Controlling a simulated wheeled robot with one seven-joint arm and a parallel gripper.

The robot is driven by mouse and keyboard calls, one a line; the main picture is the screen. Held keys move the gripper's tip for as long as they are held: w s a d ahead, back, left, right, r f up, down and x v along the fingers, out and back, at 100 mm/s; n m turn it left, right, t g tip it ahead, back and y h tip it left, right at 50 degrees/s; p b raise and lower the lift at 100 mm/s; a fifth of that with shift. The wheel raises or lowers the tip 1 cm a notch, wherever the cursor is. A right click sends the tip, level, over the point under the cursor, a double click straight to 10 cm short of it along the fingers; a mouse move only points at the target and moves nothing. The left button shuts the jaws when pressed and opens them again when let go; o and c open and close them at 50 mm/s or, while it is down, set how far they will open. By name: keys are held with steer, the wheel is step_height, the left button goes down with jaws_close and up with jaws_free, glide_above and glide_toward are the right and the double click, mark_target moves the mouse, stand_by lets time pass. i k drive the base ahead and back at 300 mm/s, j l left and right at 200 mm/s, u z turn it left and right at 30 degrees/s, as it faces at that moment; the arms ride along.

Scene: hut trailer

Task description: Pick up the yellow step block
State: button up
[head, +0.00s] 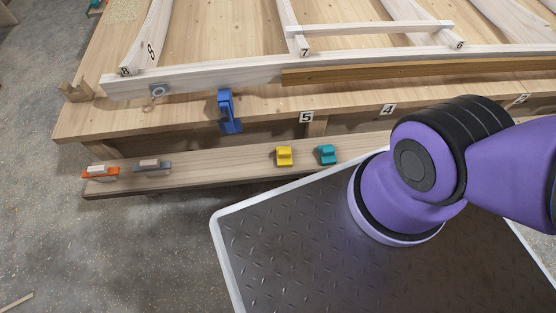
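The yellow step block (284,156) sits on the lower wooden ledge (220,167) along the front of the workbench, near the middle of the head view. It looks like a small stepped block. A teal block (326,154) of similar shape stands just to its right, with a gap between them. My purple and black arm fills the right side of the view, to the right of both blocks. My gripper is not in the picture, so its state is hidden.
A blue clamp (229,111) hangs on the bench edge above. Pale wooden frame beams (200,75) lie on the bench. The ledge between grey and yellow blocks is clear.

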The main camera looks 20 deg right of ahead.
mark_target(284, 159)
steer(key=k+j, duration=0.1)
steer(key=j, duration=1.05)
steer(key=k+j, duration=0.15)
steer(key=j, duration=0.4)
steer(key=i+j+z, duration=0.05)
